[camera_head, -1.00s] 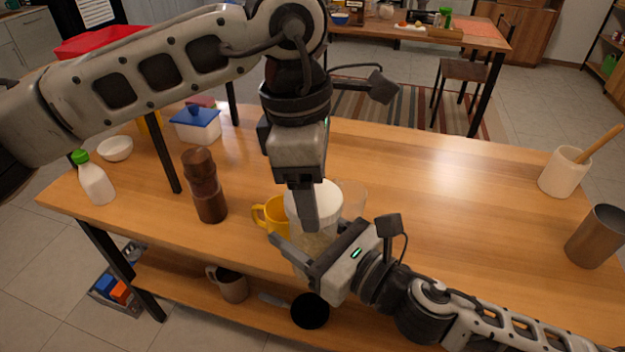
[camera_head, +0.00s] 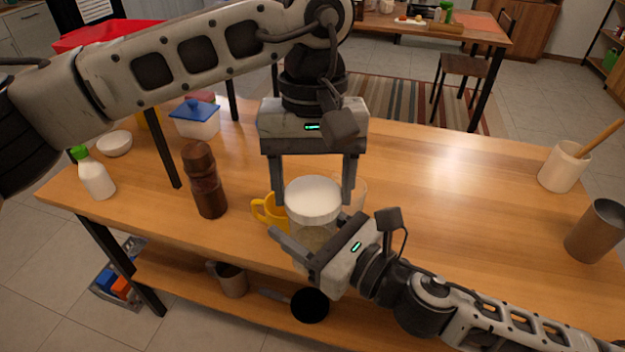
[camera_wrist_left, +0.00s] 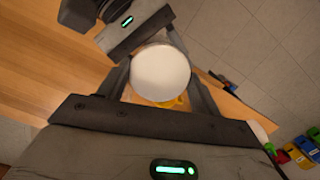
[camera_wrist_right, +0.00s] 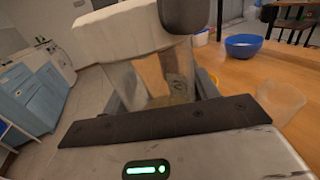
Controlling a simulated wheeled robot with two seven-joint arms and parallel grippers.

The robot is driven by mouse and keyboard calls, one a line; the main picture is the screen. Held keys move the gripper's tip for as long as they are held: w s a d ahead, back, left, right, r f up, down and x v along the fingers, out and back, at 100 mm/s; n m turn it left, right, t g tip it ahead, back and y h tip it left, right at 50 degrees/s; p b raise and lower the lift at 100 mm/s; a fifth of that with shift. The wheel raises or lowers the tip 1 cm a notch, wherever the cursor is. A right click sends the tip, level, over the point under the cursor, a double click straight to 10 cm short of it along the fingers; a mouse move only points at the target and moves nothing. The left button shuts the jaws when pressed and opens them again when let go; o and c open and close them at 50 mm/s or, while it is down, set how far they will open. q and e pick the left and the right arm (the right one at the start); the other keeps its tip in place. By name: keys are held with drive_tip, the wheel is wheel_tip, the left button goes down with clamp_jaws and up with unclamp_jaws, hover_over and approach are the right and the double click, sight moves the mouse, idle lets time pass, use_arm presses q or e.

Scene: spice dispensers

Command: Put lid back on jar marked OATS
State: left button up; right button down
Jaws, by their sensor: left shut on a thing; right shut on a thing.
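The clear jar (camera_head: 312,236) stands upright near the table's front edge, with pale contents. The white round lid (camera_head: 313,195) is at its mouth; whether it is fully seated I cannot tell. My left gripper (camera_head: 315,198) reaches down from above and is shut on the lid, one finger at each side. In the left wrist view the lid (camera_wrist_left: 160,72) lies between the fingers. My right gripper (camera_head: 305,248) is shut on the jar's body from the right front. The right wrist view shows the jar (camera_wrist_right: 168,75) between its fingers, under the lid (camera_wrist_right: 118,32). I cannot read any marking.
A yellow mug (camera_head: 268,210) stands close left of the jar, and a clear glass (camera_head: 357,192) close behind right. A brown pepper mill (camera_head: 205,182) and blue-lidded box (camera_head: 196,120) are further left. The table's right half is mostly clear up to the utensil crock (camera_head: 562,168).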

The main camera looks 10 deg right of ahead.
use_arm(q)
drive_tip(key=m, duration=0.8)
drive_tip(key=shift+t+y, duration=0.3)
drive_tip(key=shift+y, duration=0.1)
drive_tip(key=m, duration=0.5)
drive_tip(key=o, duration=1)
drive_tip(key=shift+r, duration=0.1)
drive_tip(key=shift+r, duration=2.15)
drive_tip(key=shift+c, duration=0.5)
